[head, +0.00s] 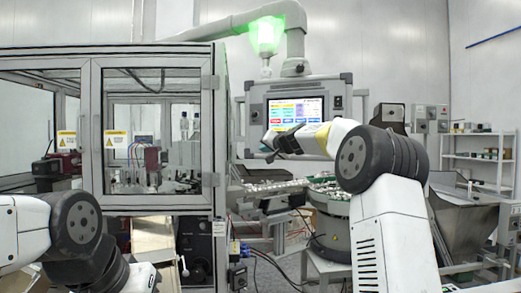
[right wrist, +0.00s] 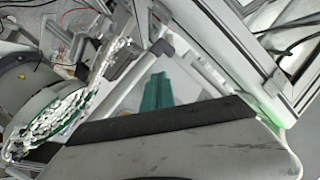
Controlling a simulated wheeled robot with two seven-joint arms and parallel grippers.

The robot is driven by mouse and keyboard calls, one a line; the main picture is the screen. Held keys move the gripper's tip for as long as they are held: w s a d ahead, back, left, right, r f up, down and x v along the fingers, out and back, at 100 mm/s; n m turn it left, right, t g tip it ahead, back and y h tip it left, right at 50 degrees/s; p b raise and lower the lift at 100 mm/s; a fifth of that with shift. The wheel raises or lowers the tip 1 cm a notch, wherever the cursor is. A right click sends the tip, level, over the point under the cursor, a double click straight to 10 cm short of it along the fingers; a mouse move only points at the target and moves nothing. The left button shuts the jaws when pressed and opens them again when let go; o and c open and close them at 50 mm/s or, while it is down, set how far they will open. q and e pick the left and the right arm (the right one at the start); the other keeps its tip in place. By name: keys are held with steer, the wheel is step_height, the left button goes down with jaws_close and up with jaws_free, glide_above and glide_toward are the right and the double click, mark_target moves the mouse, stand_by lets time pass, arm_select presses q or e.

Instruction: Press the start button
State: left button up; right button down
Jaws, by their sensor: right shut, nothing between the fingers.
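The control panel (head: 257,96) hangs from a grey pipe arm, with a lit touch screen (head: 297,108) in its middle. A small dark round control (head: 338,103) sits right of the screen. I cannot tell which control is the start button; the panel's lower edge is partly hidden by my right arm. My right gripper (head: 270,148) is shut and empty, in front of the panel's lower left part, pointing left. I cannot tell whether it touches the panel. My left arm shows at the lower left, but its gripper is not in view.
A glazed machine enclosure (head: 152,202) fills the left. A feeder bowl with small pale parts (head: 330,190) stands below the panel and also shows in the right wrist view (right wrist: 62,122). A green lamp (head: 266,36) glows above. A metal hopper (head: 462,215) and shelves (head: 480,157) stand right.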

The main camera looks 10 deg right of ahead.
steer(key=shift+s+a, duration=0.4)
steer(key=shift+s, duration=0.45)
steer(key=shift+s+a, duration=0.45)
steer(key=shift+s, duration=0.35)
steer(key=shift+s+a, duration=0.4)
steer(key=shift+s, duration=0.45)
steer(key=s+a+f+n+g, duration=0.1)
steer(key=s+f+n+g, duration=0.15)
steer(key=s, duration=0.65)
steer(key=s+a+f+n+g, duration=0.15)
steer(key=s+f, duration=0.25)
steer(key=s, duration=0.6)
steer(key=s+d+f+g+h, duration=0.1)
steer(key=s+d+f, duration=0.1)
steer(key=s+f, duration=0.4)
steer(key=s+d+f+g+h, duration=0.1)
steer(key=s+d+f+g, duration=0.1)
steer(key=s+f, duration=0.5)
steer(key=s+d+f+g, duration=0.2)
steer(key=s+f, duration=0.4)
steer(key=s, duration=0.9)
steer(key=shift+s+d+f+h, duration=0.15)
steer(key=shift+d+h, duration=0.25)
steer(key=shift+d, duration=0.1)
